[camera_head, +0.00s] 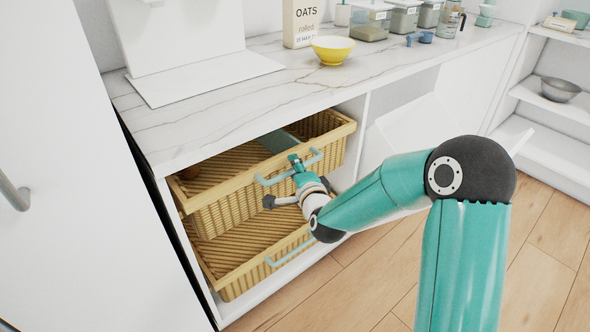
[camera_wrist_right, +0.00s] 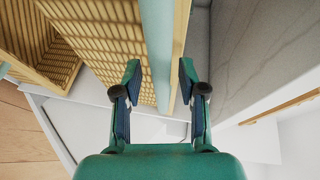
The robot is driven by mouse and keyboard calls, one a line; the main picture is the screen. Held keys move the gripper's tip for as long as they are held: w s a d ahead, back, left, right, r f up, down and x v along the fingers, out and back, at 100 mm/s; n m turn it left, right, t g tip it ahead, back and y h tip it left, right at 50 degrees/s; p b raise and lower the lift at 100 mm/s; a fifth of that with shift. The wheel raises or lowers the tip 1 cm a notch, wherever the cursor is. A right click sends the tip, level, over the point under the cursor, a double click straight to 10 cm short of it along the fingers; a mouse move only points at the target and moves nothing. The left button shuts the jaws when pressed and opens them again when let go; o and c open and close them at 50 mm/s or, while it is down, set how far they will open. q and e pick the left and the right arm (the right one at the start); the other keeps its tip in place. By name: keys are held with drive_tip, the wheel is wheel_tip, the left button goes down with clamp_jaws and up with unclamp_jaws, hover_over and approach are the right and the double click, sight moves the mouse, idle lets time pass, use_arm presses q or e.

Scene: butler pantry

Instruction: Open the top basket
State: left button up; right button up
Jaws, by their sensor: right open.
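The top basket (camera_head: 228,207) is woven, straw-coloured, with a light-blue bar handle (camera_head: 264,182) on its front. Its front appears to stand out past the counter edge, and part of its inside shows. My right gripper (camera_head: 281,180) is at the handle, with its fingers apart. In the right wrist view, the light-blue handle (camera_wrist_right: 157,45) runs between the open fingers (camera_wrist_right: 160,82), beside the basket's wooden rim (camera_wrist_right: 180,40). Contact with the fingers cannot be told. My left gripper is not in view.
A lower basket (camera_head: 228,262) with its own handle (camera_head: 288,252) sits beneath. The marble counter (camera_head: 210,115) above holds a yellow bowl (camera_head: 332,52), an oats box (camera_head: 301,22) and several jars. A white door (camera_head: 60,150) stands at left. Wooden floor (camera_head: 375,265) lies in front.

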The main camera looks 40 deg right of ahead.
clamp_jaws()
drive_tip(key=shift+a+f, duration=0.1)
drive_tip(key=shift+a, duration=0.05)
